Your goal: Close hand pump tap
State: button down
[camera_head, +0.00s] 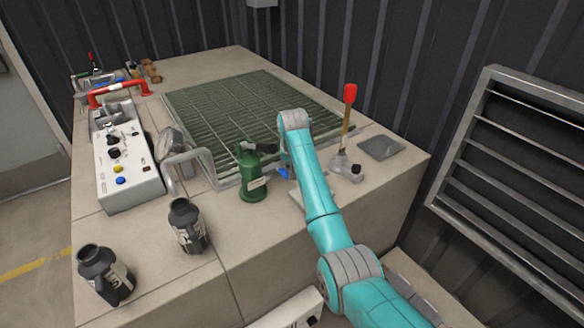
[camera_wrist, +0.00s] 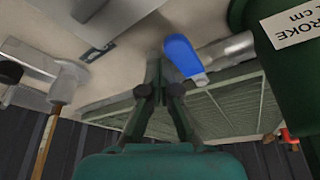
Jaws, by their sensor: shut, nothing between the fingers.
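The green hand pump (camera_head: 252,182) stands upright on the bench in the head view, and its labelled body fills the upper right of the wrist view (camera_wrist: 285,60). Its blue tap lever (camera_head: 283,173) is on the right side of the pump. In the wrist view, the blue lever (camera_wrist: 184,56) sits on a silver pipe (camera_wrist: 228,50) that leads to the pump body. My gripper (camera_wrist: 158,80) is shut and empty, with its fingertips just left of the blue lever. I cannot tell whether they touch it. My arm hides most of the gripper in the head view.
A red-knobbed lever (camera_head: 349,95) stands right of my arm. A green grating (camera_head: 225,105) lies behind the pump.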

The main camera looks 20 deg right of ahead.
jog(key=shift+s+a, duration=0.25)
jog(key=shift+s+a+f, duration=0.15)
jog(key=shift+a+f, duration=0.05)
jog(key=shift+a, duration=0.15)
dwell(0.3)
jog(key=d, duration=0.2)
jog(key=w+d, duration=0.1)
jog(key=d, duration=0.1)
jog(key=shift+w+d+r, duration=0.1)
jog(key=shift+d+r, duration=0.05)
jog(key=shift+d, duration=0.1)
notch_tip(320, 180, up, 10)
jog(key=a, duration=0.3)
jog(key=shift+s+f, duration=0.2)
jog(key=shift+s, duration=0.15)
